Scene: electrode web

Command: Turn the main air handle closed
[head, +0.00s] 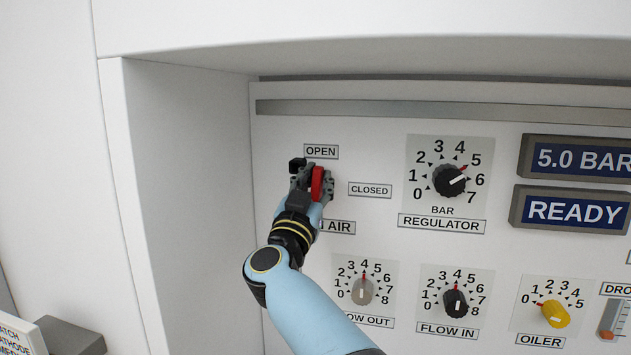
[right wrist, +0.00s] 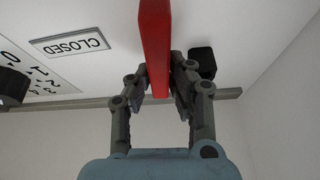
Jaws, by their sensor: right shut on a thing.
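The red main air handle (head: 317,184) stands roughly upright on the white panel, below the OPEN label (head: 321,152) and left of the CLOSED label (head: 370,190). My right gripper (head: 312,181) is at the handle, with its fingers on either side. In the right wrist view, the red handle (right wrist: 155,40) runs between the two fingers of my right gripper (right wrist: 159,82), which is shut on it. The CLOSED label (right wrist: 70,43) also shows there. My gripper and arm hide the handle's base and part of the AIR label (head: 338,227). My left gripper is not in view.
A small black block (head: 297,164) sits beside the gripper; it also shows in the wrist view (right wrist: 202,62). The regulator knob (head: 451,181) is to the right, with several smaller knobs below. The recess side wall (head: 190,200) is to the left.

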